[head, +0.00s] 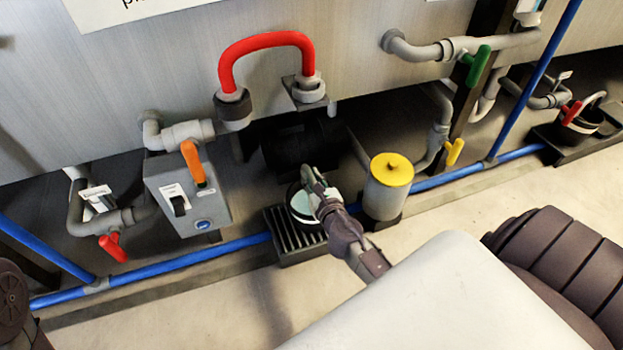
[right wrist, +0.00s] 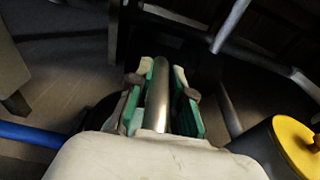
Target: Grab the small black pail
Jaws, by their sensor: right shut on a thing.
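A small black pail (head: 299,205) with a pale surface inside its rim stands on a slotted black grate (head: 283,245), below the tank wall. My right gripper (head: 314,180) reaches over it and covers its right side. In the right wrist view, the green-padded fingers of my right gripper (right wrist: 160,98) are closed around a metal handle bar (right wrist: 158,90). The pail's dark body is mostly hidden there behind the gripper. My left gripper is not in view.
A grey canister with a yellow lid (head: 391,170) stands just right of the pail. A blue pipe (head: 450,184) runs along the floor behind. A grey control box (head: 188,195) is to the left. Another black pail (head: 580,122) stands far right under a red-handled valve.

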